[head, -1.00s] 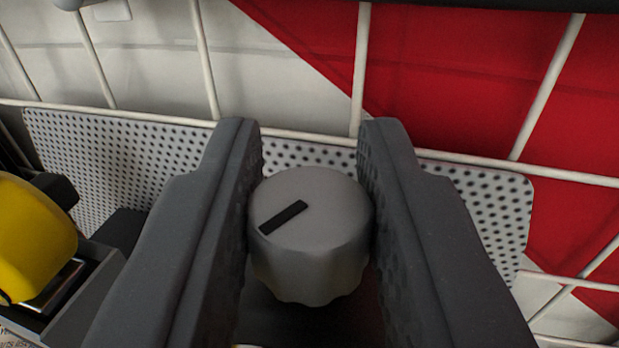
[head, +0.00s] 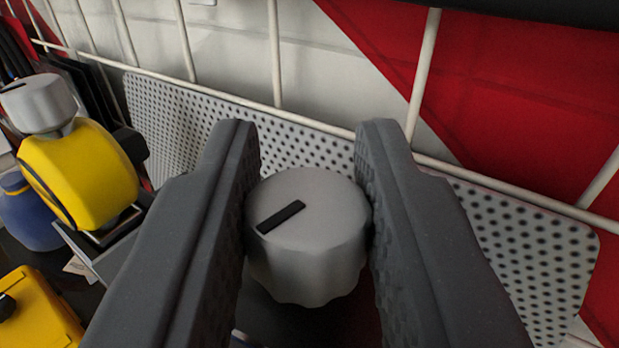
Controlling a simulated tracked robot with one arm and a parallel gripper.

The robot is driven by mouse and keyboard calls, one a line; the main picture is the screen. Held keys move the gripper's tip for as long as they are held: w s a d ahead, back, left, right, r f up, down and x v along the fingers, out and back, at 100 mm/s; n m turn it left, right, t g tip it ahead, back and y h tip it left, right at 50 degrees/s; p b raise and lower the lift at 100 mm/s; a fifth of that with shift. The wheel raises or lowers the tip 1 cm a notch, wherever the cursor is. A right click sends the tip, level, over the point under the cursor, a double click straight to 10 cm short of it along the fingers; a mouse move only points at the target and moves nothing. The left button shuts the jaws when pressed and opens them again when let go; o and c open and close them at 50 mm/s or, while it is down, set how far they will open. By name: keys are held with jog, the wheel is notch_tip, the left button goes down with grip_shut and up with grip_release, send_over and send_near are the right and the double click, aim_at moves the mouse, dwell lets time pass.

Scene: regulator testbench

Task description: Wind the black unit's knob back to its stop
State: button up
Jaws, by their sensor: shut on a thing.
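The grey knob (head: 308,240) with a scalloped side stands between the fingers of my gripper (head: 308,200). A black line on its top points to the lower left in the picture. Both dark grey fingers press on the knob's sides, left and right. The unit under the knob is mostly hidden by the fingers and the knob; only a dark patch shows below it.
A yellow unit (head: 82,172) with its own grey knob (head: 38,102) stands at the left. A blue rounded object (head: 28,212) and a yellow box (head: 36,312) are near it. A perforated white panel (head: 530,262) and a wire grid (head: 424,75) rise behind.

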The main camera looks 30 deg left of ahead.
jog(key=shift+r+n+g+y+p, duration=0.15)
jog(key=shift+n+g+y+p, duration=0.65)
jog(key=shift+p, duration=1.35)
jog(key=shift+f+n+g+y+p, duration=0.35)
jog(key=shift+y+p, duration=0.35)
jog(key=shift+p, duration=1.05)
jog(key=shift+r, duration=0.1)
jog(key=o, duration=1)
jog(key=shift+s+d, duration=0.1)
jog(key=b+v, duration=0.1)
jog(key=v, duration=1.2)
jog(key=shift+s+d+b, duration=0.15)
jog(key=shift+d+b, duration=0.15)
jog(key=shift+b, duration=0.1)
